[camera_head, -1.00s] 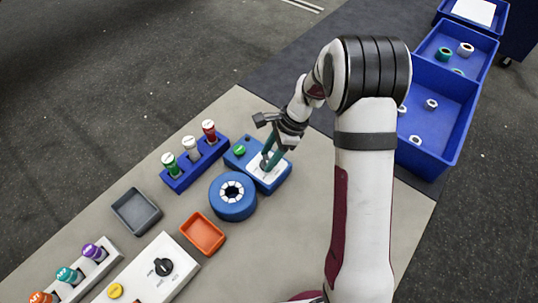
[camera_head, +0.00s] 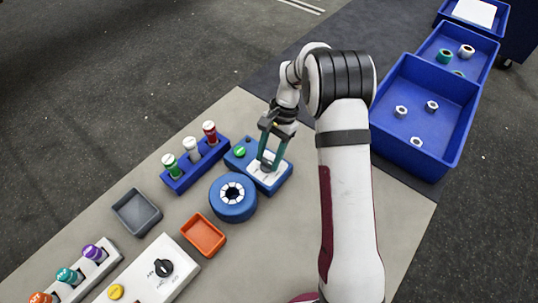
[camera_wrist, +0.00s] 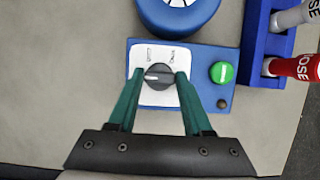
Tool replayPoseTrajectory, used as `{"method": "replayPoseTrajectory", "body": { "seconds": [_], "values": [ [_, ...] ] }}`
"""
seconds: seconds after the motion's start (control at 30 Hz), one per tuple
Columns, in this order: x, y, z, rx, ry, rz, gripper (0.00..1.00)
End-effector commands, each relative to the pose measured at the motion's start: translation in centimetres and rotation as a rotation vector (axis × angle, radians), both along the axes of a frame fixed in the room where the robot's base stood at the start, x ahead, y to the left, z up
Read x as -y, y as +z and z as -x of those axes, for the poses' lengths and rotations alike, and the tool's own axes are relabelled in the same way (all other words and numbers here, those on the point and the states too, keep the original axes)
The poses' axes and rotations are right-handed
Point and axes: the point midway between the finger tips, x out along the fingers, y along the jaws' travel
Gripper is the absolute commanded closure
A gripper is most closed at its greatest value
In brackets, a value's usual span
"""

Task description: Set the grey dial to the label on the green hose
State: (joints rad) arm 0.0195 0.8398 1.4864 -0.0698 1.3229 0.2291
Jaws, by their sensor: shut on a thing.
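The grey dial (camera_wrist: 159,75) sits on a white plate on the blue box (camera_head: 285,181). Its pointer faces roughly left in the wrist view, and two small labels above it are too small to read. My gripper (camera_head: 267,166) has green fingers on either side of the dial; in the wrist view the gripper (camera_wrist: 161,76) is shut on it. The green hose (camera_head: 170,165) stands upright at the near end of the blue rack (camera_head: 176,185); its label is unreadable here.
A white hose (camera_head: 191,145) and a red hose (camera_head: 210,131) share the rack. A green button (camera_wrist: 222,72) is beside the dial. A blue round part (camera_head: 233,210) stands close by. An orange tray (camera_head: 203,247) and grey tray (camera_head: 136,226) lie nearer. Blue bins (camera_head: 405,160) stand right.

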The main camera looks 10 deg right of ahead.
Motion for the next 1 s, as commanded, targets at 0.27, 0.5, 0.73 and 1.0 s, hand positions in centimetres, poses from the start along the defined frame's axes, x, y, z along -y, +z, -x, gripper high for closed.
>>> {"method": "replayPoseTrajectory", "body": {
  "seconds": [0.27, 0.5, 0.73, 1.0],
  "values": [
    [0.05, 0.00, -0.05, 0.002, 0.026, 0.001, 1.00],
    [0.04, 0.00, -0.04, 0.001, 0.026, 0.001, 1.00],
    [0.02, 0.00, -0.02, 0.001, 0.025, 0.000, 0.20],
    [0.03, 0.08, -0.05, 0.001, 0.024, 0.001, 0.20]
  ]
}}
